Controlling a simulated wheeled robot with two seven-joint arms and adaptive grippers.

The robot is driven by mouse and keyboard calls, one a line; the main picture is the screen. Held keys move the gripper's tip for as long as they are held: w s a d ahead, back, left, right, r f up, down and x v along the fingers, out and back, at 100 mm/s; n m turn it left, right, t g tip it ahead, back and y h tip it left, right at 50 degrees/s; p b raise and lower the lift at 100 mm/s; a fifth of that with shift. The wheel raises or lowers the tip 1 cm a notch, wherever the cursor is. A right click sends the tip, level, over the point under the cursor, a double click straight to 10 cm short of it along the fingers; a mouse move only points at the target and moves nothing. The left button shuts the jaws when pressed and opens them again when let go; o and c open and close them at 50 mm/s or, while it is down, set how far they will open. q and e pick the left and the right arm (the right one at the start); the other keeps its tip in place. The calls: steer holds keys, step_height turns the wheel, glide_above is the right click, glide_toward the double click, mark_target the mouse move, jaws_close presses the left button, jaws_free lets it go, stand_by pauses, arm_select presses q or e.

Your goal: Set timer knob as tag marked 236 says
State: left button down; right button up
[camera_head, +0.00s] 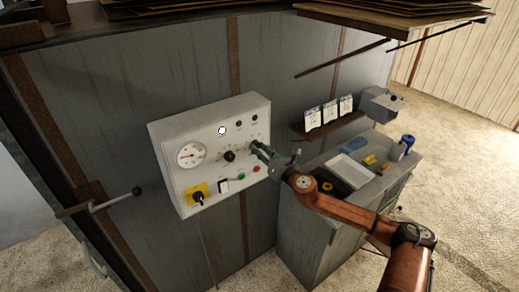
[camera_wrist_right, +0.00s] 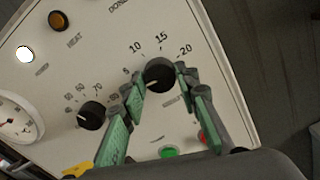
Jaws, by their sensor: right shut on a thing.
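The timer knob (camera_wrist_right: 159,72) is a black dial with a scale reading 5, 10, 15 and 20 in the wrist view. Its white pointer mark is at its lower left, away from the printed numbers. My right gripper (camera_wrist_right: 158,82) has its green fingers shut on the sides of this knob. In the head view the right gripper (camera_head: 262,150) is at the right part of the white control panel (camera_head: 214,116) and hides the knob. Three white tags (camera_head: 330,111) stand on a small wall shelf; their writing is too small to read. My left gripper is not in view.
A second black knob (camera_wrist_right: 91,115) with its own scale is left of the timer knob. A green button (camera_wrist_right: 168,152) and a red button (camera_wrist_right: 203,137) sit below. A dial gauge (camera_head: 191,154) and yellow-plated switch (camera_head: 197,196) are farther left. A cabinet (camera_head: 306,238) stands under my right arm.

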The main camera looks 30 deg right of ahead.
steer(key=m+p, duration=0.1)
steer(key=m, duration=0.4)
steer(key=shift+r, duration=0.1)
steer(key=shift+m, duration=0.3)
stand_by(0.4)
steer(key=o, duration=1.1)
steer(key=shift+o, duration=0.2)
steer(key=s+d, duration=0.1)
steer(key=s, duration=1.1)
